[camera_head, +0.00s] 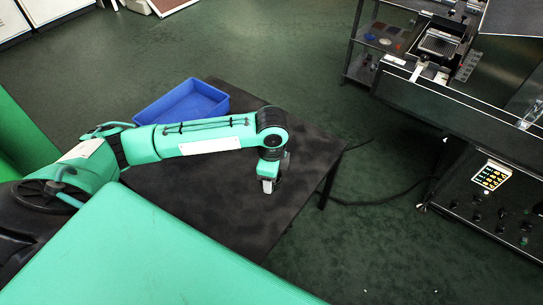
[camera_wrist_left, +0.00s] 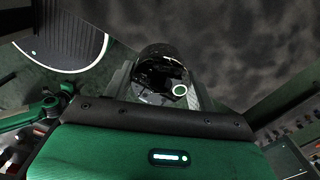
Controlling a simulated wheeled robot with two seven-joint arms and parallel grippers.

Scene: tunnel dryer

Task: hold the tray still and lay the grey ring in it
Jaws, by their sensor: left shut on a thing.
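The blue tray (camera_head: 182,100) rests on the dark table at its far left, and my left arm passes in front of its near edge. The tray looks empty where I see into it. My left gripper (camera_head: 269,184) points down over the right part of the table, well apart from the tray. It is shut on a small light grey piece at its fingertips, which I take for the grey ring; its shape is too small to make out. I see no other grey ring on the table. My right gripper is out of view.
The dark table (camera_head: 200,195) is otherwise clear. A dark machine with a keypad (camera_head: 491,176) stands at the right across a gap of green floor. A shelf rack (camera_head: 385,38) stands behind it. A cable runs over the floor beside the table.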

